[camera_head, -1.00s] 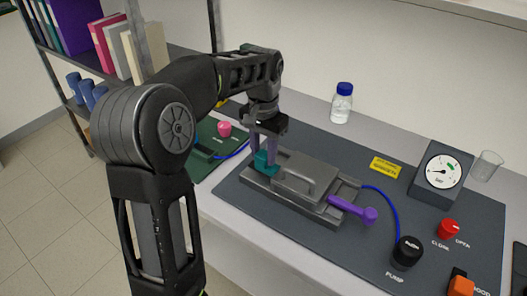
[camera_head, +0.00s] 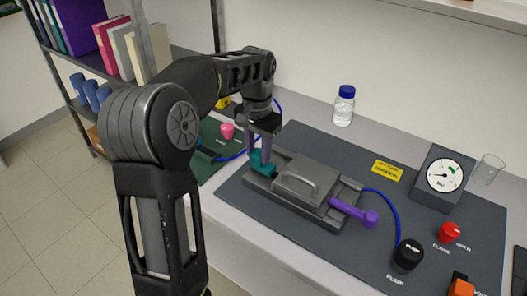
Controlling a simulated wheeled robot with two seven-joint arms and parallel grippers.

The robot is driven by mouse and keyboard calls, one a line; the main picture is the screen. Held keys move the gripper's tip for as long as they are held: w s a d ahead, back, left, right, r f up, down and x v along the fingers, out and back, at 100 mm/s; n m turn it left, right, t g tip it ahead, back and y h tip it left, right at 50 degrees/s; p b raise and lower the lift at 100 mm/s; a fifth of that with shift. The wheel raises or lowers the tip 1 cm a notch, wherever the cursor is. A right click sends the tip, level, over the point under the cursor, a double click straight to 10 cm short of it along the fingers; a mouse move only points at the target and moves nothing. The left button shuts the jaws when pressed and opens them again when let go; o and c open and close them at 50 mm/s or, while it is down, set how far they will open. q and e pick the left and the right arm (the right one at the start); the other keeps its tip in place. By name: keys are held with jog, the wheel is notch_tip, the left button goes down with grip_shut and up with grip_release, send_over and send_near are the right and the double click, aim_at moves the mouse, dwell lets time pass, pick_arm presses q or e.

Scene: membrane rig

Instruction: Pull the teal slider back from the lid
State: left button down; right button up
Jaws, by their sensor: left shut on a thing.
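The teal slider (camera_head: 262,164) sits at the left end of the grey rig, just left of the lid. The grey lid (camera_head: 308,178) with its arched handle lies on the rig base (camera_head: 290,206), and a gap shows between it and the slider. My left gripper (camera_head: 261,152) points down at the slider and is shut on it; its fingers partly hide the slider. My right gripper is not in view.
A purple lever (camera_head: 354,211) sticks out at the rig's right end. A gauge (camera_head: 443,175), a black pump knob (camera_head: 407,256) and a red knob (camera_head: 449,232) stand to the right. A blue-capped bottle (camera_head: 343,106) stands behind. A pink knob (camera_head: 227,131) is on the green mat at left.

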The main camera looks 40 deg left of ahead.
aim_at(257, 152)
pick_arm(q)
jog(key=shift+a, duration=0.2)
jog(key=c, duration=1)
grip_release()
jog(key=shift+o, duration=0.2)
jog(key=shift+r, duration=0.1)
jog(key=shift+r, duration=0.25)
notch_tip(257, 152, up, 4)
jog(key=shift+f, duration=0.2)
notch_tip(257, 152, up, 3)
jog(key=shift+r+p, duration=0.1)
jog(key=shift+p, duration=0.65)
jog(key=shift+r, duration=0.25)
